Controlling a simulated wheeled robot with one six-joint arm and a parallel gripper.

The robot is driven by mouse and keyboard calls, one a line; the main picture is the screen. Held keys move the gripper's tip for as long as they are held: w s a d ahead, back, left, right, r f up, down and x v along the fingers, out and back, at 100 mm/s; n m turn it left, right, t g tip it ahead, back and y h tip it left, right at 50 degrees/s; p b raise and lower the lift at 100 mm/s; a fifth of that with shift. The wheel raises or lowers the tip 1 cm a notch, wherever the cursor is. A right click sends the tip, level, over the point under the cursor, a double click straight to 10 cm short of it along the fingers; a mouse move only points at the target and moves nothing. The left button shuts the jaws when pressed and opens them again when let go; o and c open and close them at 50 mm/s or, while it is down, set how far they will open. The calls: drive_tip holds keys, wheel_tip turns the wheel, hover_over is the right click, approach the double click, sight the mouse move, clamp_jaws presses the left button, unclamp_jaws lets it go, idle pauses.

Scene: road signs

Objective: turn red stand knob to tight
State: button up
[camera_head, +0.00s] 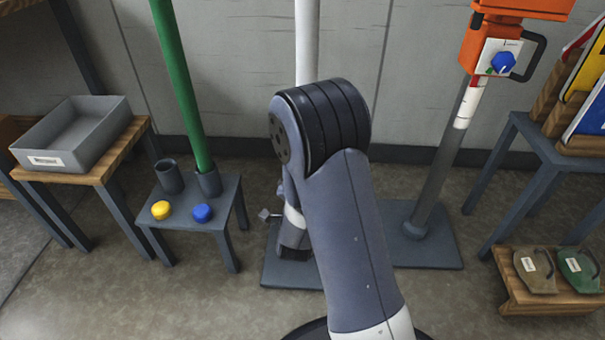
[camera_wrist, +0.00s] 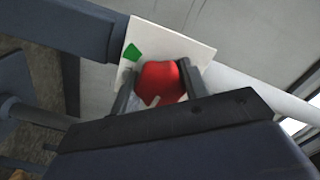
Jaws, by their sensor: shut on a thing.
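The red knob (camera_wrist: 163,80) is seen only in the wrist view, in front of a white plate (camera_wrist: 185,42). A green mark (camera_wrist: 132,52) shows on the plate, to the upper left of the knob. A small pale mark is on the near side of the knob, away from the green mark. My gripper (camera_wrist: 160,88) is shut on the red knob, one finger on each side. In the head view my arm hides the knob and most of the gripper, in front of a white pole (camera_head: 307,40).
A second stand with an orange head (camera_head: 492,35) and blue knob (camera_head: 503,62) is at the right. A small table (camera_head: 185,215) holds a green pole (camera_head: 180,85) and yellow and blue pieces. A grey tray (camera_head: 75,135) is far left. Signs stand at the right edge.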

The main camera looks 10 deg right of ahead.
drive_tip(key=m, duration=0.4)
drive_tip(key=shift+m, duration=0.4)
drive_tip(key=m, duration=1)
drive_tip(key=shift+m, duration=0.4)
drive_tip(key=m, duration=0.4)
drive_tip(key=shift+m, duration=0.3)
drive_tip(key=o, duration=1)
drive_tip(key=shift+r, duration=0.1)
